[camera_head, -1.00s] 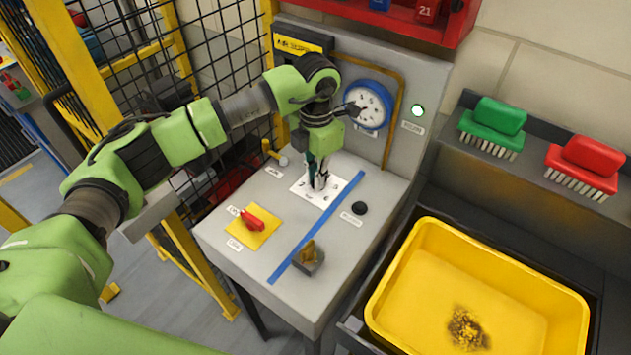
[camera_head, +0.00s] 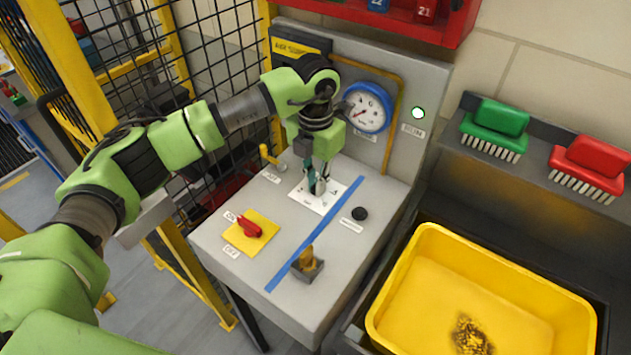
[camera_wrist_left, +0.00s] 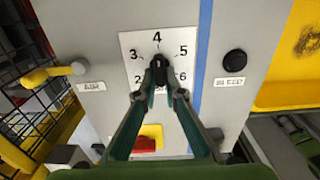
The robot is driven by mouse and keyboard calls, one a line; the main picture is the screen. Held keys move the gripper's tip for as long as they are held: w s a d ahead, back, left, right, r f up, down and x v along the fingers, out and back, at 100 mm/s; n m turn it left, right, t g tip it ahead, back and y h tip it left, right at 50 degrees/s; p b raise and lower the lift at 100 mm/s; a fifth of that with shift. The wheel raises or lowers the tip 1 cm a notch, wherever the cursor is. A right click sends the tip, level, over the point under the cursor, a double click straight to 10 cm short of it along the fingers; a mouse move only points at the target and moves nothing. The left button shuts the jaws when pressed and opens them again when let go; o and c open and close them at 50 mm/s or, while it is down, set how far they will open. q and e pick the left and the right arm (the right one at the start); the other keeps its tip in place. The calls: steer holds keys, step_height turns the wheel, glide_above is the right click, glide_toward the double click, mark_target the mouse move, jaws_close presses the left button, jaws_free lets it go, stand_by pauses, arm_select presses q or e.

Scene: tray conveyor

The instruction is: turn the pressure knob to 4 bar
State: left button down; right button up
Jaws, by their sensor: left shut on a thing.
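The pressure knob (camera_wrist_left: 161,69) is small and black, with a pale mark on top. It sits on a white scale plate (camera_wrist_left: 131,42) printed with numbers; 2 to 6 can be read. The mark appears to point up towards the 4. My left gripper (camera_wrist_left: 160,75) is shut on the knob, one finger on each side; its fingers cover part of the lower scale. In the head view the left gripper (camera_head: 318,184) reaches down onto the plate (camera_head: 334,191) and mostly hides the knob. A blue-rimmed gauge (camera_head: 367,108) stands behind; its reading is too small to tell. My right gripper is not in view.
A red switch on a yellow plate (camera_head: 262,223), a blue tape line (camera_head: 322,227), a black button (camera_head: 360,214) and a yellow-handled block (camera_head: 307,266) share the panel. A yellow air lever (camera_head: 270,157) is close left of the gripper. A yellow tray (camera_head: 478,285) lies right.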

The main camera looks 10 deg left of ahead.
arm_select(q)
steer(key=c, duration=2.1)
jaws_free()
steer(key=shift+r, duration=0.1)
steer(key=shift+c, duration=0.2)
step_height(320, 180, up, 12)
steer(key=shift+r, duration=0.1)
